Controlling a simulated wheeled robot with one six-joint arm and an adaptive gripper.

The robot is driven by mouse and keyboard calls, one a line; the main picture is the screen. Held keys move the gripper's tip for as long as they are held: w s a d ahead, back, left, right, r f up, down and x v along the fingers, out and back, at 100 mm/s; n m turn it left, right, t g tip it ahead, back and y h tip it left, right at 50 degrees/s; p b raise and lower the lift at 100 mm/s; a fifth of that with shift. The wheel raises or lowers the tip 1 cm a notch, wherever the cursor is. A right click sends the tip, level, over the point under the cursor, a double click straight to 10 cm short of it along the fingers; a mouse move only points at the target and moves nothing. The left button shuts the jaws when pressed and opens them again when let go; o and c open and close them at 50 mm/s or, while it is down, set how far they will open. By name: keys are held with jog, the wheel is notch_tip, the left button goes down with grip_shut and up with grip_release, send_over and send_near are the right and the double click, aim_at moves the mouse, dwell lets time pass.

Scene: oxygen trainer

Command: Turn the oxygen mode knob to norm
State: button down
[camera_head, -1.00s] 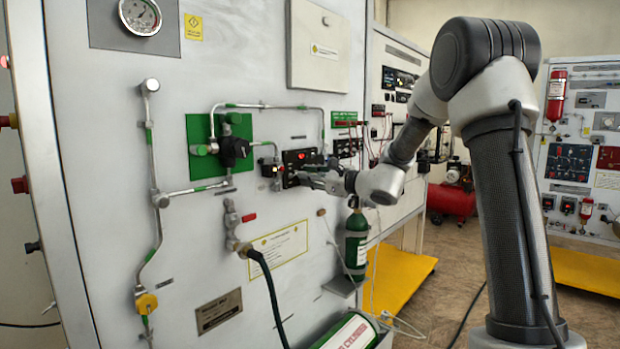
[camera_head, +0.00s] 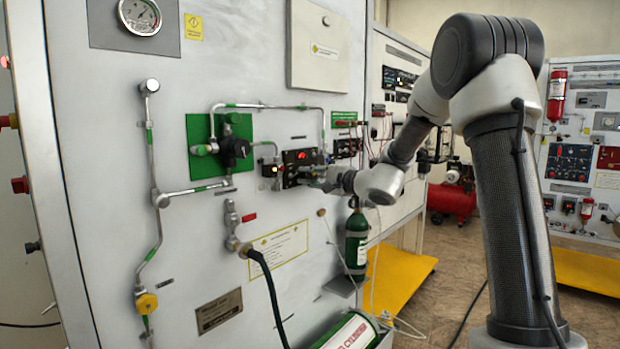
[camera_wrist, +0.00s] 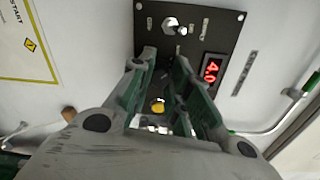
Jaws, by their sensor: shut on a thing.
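In the head view my gripper (camera_head: 318,181) is at the panel's lower right.
Pipes with green bands (camera_head: 265,106) and a black valve (camera_head: 232,150) are left of the panel. The floor at right has open room.

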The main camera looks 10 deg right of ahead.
jog(key=shift+n, duration=1.1)
jog(key=shift+f, duration=0.1)
jog(key=c, duration=1.3)
grip_release()
jog(key=shift+s, duration=0.1)
jog(key=v, duration=1.2)
jog(key=shift+a, duration=0.1)
